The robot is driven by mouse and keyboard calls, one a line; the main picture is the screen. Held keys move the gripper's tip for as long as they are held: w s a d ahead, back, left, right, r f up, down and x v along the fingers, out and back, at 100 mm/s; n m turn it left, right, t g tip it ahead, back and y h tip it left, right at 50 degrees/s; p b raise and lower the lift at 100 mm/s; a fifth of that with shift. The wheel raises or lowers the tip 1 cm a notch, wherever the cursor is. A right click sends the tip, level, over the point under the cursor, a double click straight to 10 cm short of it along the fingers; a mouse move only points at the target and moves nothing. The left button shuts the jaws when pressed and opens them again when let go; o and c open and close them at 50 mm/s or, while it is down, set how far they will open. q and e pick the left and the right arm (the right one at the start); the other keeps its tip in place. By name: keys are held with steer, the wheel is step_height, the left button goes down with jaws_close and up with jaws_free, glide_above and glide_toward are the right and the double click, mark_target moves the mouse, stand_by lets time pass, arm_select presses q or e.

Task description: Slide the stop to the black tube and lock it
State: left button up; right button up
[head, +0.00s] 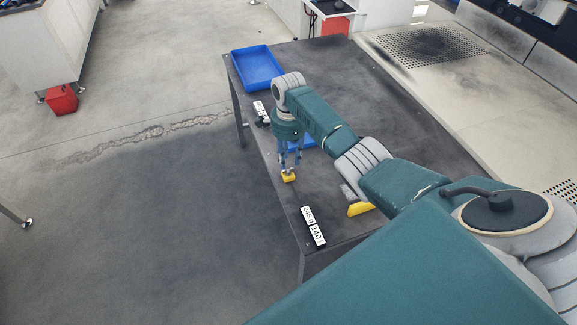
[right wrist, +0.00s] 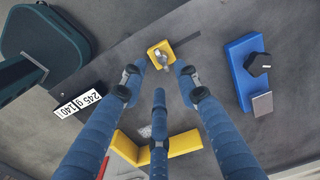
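A small yellow block with a metal knob (right wrist: 155,50), which looks like the stop, sits on the dark table; it also shows in the head view (head: 288,177). A dark narrow strip runs from it to the upper right in the right wrist view. My right gripper (right wrist: 159,80) points down at the block, its blue fingers spread, with two tips close to the block's near sides. In the head view the gripper (head: 290,163) is just above the block; contact is unclear. I cannot clearly make out the black tube. My left gripper is not in view.
A blue block (right wrist: 238,86) with a black knob-like piece (right wrist: 258,63) lies to the right. A yellow angled piece (right wrist: 183,144) lies nearer. A number label (head: 312,226) lies at the table's left edge. A blue tray (head: 257,68) stands at the far corner.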

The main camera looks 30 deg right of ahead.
mark_target(288, 173)
step_height(288, 173, down, 5)
stand_by(0.3)
jaws_close()
